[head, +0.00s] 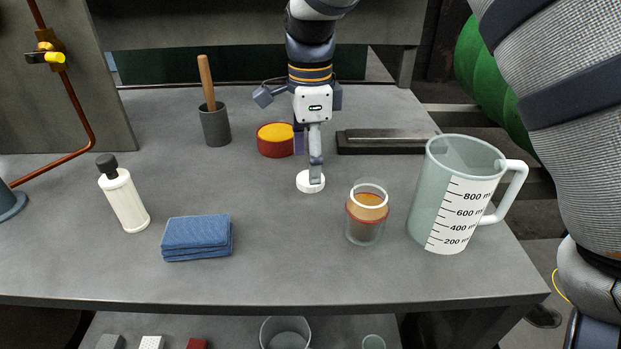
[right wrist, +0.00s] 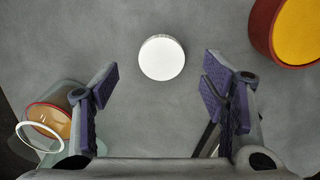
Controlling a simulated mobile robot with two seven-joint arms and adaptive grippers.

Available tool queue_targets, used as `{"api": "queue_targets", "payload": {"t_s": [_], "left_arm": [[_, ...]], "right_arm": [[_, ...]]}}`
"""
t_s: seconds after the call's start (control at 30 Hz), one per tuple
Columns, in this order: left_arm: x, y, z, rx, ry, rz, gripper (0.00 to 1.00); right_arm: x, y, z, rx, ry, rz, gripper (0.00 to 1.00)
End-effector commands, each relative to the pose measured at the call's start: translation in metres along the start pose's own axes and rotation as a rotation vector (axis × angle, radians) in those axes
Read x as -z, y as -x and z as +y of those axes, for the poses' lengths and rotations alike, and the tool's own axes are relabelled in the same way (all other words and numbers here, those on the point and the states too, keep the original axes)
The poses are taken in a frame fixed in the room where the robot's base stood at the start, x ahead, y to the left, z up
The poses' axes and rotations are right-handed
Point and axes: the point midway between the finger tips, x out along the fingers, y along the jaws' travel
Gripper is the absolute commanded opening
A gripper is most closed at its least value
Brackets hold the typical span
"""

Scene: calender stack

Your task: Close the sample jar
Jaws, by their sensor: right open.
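A round white lid (head: 310,182) lies flat on the grey table. In the right wrist view the lid (right wrist: 162,58) lies just ahead of the gap between the fingers. A clear glass jar (head: 366,222) with brown-orange contents, a red band and an open rim stands to its right. The jar also shows at the left edge of the right wrist view (right wrist: 48,128), partly behind a finger. My right gripper (head: 309,160) is open and empty over the lid, its fingers apart. In the head view a finger partly covers the lid. My left gripper is out of view.
A measuring jug (head: 425,205) stands right of the jar. A red tub (head: 275,146) with a yellow top and a dark tray (head: 385,147) are behind. A blue cloth (head: 196,238), a white bottle (head: 125,200) and a grey mortar (head: 214,127) stand left. The front middle is clear.

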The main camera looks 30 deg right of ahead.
Motion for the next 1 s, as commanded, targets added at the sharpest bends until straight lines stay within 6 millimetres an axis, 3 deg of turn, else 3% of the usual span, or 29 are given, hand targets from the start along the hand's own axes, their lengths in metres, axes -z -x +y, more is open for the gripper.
{"api": "queue_targets", "payload": {"t_s": [0.03, 0.2, 0.57, 0.77, 1.0], "left_arm": [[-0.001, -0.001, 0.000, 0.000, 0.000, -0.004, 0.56], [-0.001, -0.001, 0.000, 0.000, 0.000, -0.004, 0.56], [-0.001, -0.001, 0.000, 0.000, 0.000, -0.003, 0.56], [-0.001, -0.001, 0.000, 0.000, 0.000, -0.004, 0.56], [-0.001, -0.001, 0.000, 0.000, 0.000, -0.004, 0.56]], "right_arm": [[-0.001, -0.012, -0.001, -0.007, -0.001, 0.001, 0.67], [-0.001, -0.031, -0.001, -0.003, 0.001, 0.001, 0.67], [-0.001, -0.033, -0.002, 0.000, 0.001, 0.000, 0.67], [-0.001, -0.033, -0.002, 0.000, 0.001, 0.000, 0.35], [-0.001, -0.033, -0.002, 0.000, 0.001, 0.000, 0.34]]}}
